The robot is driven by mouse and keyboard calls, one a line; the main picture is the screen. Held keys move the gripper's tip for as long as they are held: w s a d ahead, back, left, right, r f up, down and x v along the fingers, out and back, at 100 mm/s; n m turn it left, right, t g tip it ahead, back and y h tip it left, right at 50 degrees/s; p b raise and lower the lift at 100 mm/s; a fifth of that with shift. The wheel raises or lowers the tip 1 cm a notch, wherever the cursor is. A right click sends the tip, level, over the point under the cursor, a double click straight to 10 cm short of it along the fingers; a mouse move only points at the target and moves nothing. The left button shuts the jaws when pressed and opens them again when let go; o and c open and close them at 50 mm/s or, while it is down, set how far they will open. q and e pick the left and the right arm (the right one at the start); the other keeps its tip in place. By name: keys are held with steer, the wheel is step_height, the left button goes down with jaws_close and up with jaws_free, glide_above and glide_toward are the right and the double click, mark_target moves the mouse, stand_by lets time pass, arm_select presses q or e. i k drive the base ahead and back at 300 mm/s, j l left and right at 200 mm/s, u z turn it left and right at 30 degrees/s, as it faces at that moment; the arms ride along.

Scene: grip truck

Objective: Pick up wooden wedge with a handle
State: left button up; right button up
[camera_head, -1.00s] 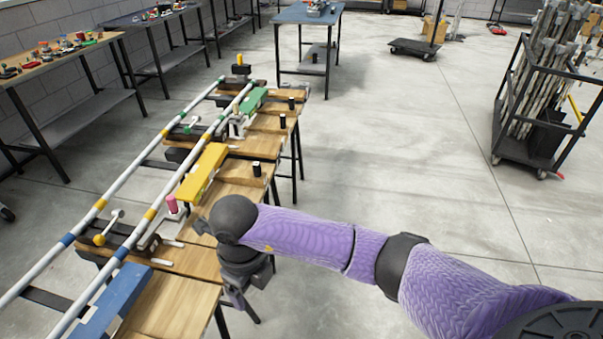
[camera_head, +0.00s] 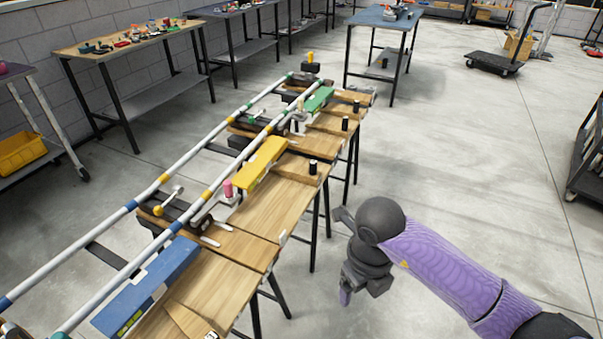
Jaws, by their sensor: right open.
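Several wooden wedges with black upright handles lie along the right side of the bench. One wedge (camera_head: 188,320) is at the bottom edge of the head view, partly cut off. Another wedge (camera_head: 298,168) lies mid-bench with its black handle upright, and more lie farther back. My right gripper (camera_head: 356,291) is open and points down. It appears over the floor to the right of the bench, apart from every wedge. Its fingertips are small and partly hidden by the dark wrist. My left gripper is out of view.
Long striped rails (camera_head: 176,232) run along the bench (camera_head: 268,205). A blue block (camera_head: 150,285), a yellow block (camera_head: 262,162) and a green block (camera_head: 319,99) stand beside them. Side tables (camera_head: 160,37) line the left wall. The floor to the right is clear up to a dark rack (camera_head: 588,160).

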mark_target(311, 176)
steer(key=i+l+u, duration=0.45)
steer(key=i, duration=0.25)
steer(key=i+l+u, duration=0.45)
steer(key=i+l, duration=0.2)
steer(key=l, duration=0.1)
